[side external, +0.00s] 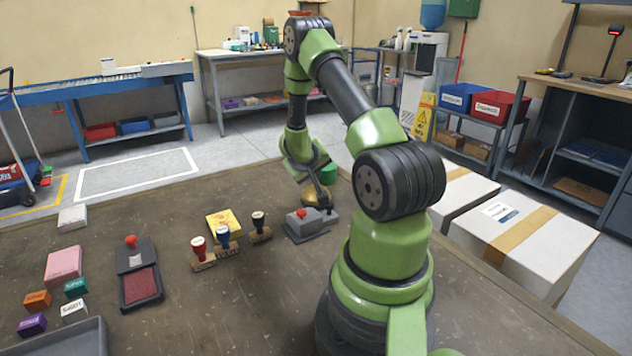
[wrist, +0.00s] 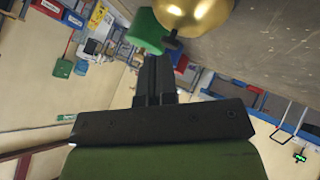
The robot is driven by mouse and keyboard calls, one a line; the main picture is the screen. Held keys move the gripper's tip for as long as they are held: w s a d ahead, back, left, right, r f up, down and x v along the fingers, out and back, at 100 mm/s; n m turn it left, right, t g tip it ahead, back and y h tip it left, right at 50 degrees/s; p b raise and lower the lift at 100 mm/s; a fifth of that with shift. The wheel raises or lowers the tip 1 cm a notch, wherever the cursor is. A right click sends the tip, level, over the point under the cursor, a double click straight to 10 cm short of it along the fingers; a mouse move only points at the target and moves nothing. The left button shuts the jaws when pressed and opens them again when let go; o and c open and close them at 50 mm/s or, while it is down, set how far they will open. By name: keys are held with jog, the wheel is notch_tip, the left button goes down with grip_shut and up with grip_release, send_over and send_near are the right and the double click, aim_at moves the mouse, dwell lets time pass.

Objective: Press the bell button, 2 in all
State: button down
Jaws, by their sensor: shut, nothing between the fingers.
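The bell shows in the wrist view as a shiny gold dome (wrist: 200,12) with a small dark button (wrist: 172,42) on it. In the side view the gold bell (side external: 311,196) is small and partly hidden behind my gripper (side external: 326,206). My gripper is shut and empty, pointing down near the bell. In the wrist view its closed fingertips (wrist: 157,60) are close to the button. I cannot tell whether they touch it.
A grey device with a red top (side external: 307,224) stands just in front of the bell. A green object (side external: 329,173) is behind it. Several stamps (side external: 222,238) and an ink pad (side external: 140,285) lie to the left. White boxes (side external: 525,238) stand right of my arm.

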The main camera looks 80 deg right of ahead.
jog(key=shift+f, duration=0.3)
jog(key=shift+r, duration=0.15)
dwell(0.5)
jog(key=shift+r, duration=0.7)
jog(key=shift+r, duration=2.5)
jog(key=shift+r, duration=0.1)
dwell(0.4)
notch_tip(320, 180, up, 4)
jog(key=shift+f, duration=0.15)
jog(key=shift+f, duration=0.1)
